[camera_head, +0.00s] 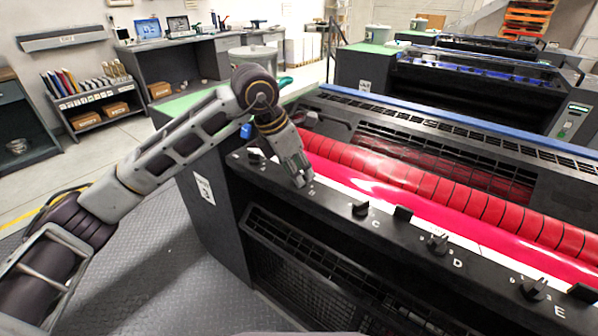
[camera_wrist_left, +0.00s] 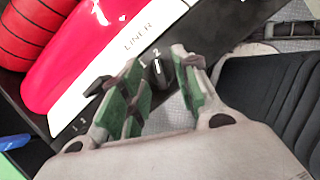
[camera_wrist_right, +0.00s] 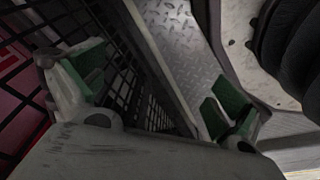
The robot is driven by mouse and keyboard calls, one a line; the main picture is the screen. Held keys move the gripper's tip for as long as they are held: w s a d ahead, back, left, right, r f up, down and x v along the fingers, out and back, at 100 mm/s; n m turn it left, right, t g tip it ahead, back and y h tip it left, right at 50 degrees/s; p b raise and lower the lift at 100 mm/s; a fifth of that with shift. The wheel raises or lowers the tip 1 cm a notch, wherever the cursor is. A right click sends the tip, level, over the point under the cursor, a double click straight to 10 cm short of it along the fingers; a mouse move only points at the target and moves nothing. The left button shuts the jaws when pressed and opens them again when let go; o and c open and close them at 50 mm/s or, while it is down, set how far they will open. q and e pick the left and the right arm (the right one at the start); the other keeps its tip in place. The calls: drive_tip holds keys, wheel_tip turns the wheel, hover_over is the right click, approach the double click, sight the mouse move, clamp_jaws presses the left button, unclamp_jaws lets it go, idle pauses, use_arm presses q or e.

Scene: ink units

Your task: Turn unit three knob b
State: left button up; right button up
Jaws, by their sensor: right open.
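The nearest ink unit has a black rail (camera_head: 330,208) with a row of dark knobs and letters C, D and E readable. My left gripper (camera_head: 300,180) points down at the rail's left part, left of knob C (camera_head: 360,208), and hides the knob under it. In the left wrist view, a small black knob (camera_wrist_left: 160,70) shows between the green-padded fingers of my left gripper (camera_wrist_left: 155,72). The fingers are apart; contact with the knob cannot be told. My right gripper (camera_wrist_right: 150,88) is open and empty; it does not show in the head view.
Red rollers (camera_head: 440,195) run behind the rail. In the right wrist view, a dark mesh guard (camera_wrist_right: 120,75) and metal floor (camera_wrist_right: 175,45) lie beyond the fingers.

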use_arm(q)
drive_tip(key=shift+d+f, duration=0.1)
drive_tip(key=shift+f, duration=0.25)
drive_tip(key=c, duration=0.6)
clamp_jaws()
